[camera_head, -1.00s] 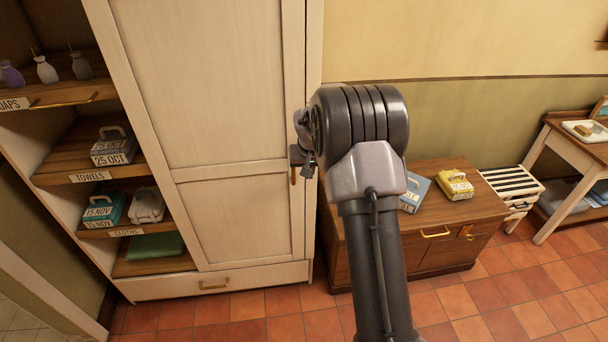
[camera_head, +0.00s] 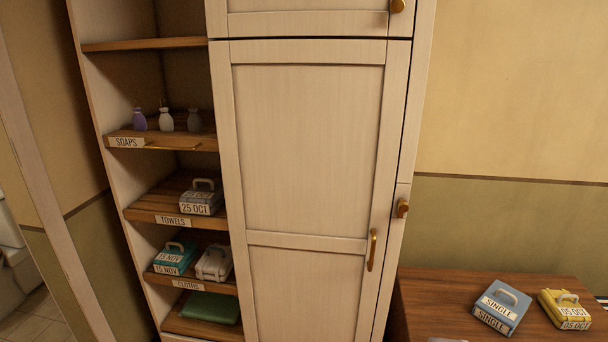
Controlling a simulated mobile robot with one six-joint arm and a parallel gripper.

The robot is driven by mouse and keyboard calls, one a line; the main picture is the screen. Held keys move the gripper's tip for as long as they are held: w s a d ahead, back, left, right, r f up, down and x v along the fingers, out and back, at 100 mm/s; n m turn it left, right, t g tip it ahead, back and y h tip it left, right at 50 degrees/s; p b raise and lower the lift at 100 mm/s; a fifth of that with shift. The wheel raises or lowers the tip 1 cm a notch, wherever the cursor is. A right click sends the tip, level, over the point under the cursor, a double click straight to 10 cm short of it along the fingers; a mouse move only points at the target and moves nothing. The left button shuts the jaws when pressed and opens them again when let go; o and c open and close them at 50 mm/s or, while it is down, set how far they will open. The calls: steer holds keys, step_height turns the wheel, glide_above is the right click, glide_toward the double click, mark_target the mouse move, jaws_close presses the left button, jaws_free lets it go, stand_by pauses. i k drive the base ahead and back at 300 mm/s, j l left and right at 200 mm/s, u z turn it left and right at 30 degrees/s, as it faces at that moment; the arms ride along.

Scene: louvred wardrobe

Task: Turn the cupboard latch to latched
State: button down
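The cupboard's tall cream door (camera_head: 310,160) stands closed, as far as I can see. A brass latch knob (camera_head: 402,208) sits on the frame at the door's right edge. It is small here, and I cannot tell which way it is turned. A brass bar handle (camera_head: 372,250) hangs upright on the door, lower left of the latch. My gripper is not in view.
Another brass knob (camera_head: 397,6) is on the upper door. Open shelves (camera_head: 150,214) with bottles, boxes and a green cloth stand left. A wooden cabinet (camera_head: 430,300) at lower right bears a blue box (camera_head: 503,306) and a yellow box (camera_head: 566,309).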

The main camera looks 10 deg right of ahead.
mark_target(403, 207)
steer(key=i+j+z, duration=0.25)
steer(key=j+z, duration=0.3)
steer(key=i+j+z, duration=0.25)
steer(key=i+l+u, duration=0.1)
steer(key=i+l, duration=0.05)
steer(key=i, duration=0.1)
